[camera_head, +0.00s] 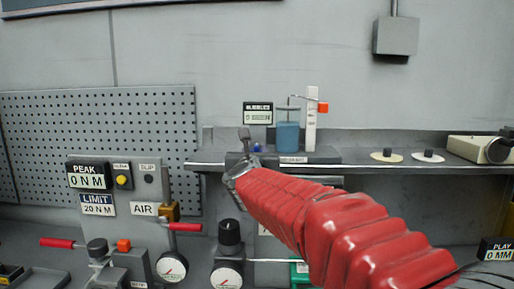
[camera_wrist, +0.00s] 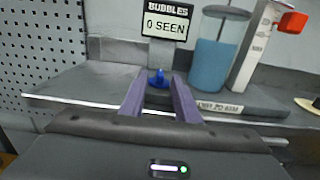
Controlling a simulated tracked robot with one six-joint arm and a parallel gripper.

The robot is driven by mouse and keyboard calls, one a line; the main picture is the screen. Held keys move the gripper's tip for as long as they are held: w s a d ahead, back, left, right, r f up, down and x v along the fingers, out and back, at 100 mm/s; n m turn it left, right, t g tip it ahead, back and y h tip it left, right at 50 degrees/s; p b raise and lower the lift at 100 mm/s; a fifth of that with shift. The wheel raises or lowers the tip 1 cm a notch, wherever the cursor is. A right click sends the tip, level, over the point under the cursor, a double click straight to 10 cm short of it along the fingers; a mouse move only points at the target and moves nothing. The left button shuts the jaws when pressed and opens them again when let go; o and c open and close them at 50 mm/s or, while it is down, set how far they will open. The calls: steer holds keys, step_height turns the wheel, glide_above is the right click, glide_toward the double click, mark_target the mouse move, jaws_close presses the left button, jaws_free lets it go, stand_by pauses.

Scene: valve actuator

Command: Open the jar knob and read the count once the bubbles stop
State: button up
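The jar (camera_head: 288,136) of blue liquid stands on the back shelf; it is also in the wrist view (camera_wrist: 214,62). A small blue knob (camera_wrist: 157,78) sits left of the jar, below the bubbles display (camera_wrist: 167,20), which reads 0 SEEN. The knob shows small in the head view (camera_head: 257,148). My gripper (camera_wrist: 159,84) is open, its two purple fingers apart with the knob showing in the gap between their tips. I see no finger touching the knob; its exact depth from the tips is hard to tell. No bubbles are visible in the liquid.
A white upright scale (camera_head: 311,118) with an orange piece stands right of the jar. Two small discs (camera_head: 387,156) lie farther right on the shelf. A pegboard (camera_head: 100,130) is at left. Below are a gauge (camera_head: 227,274), a panel (camera_head: 115,185) and red-handled levers (camera_head: 182,227).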

mark_target(256, 148)
steer(key=shift+w, duration=2.5)
jaws_close()
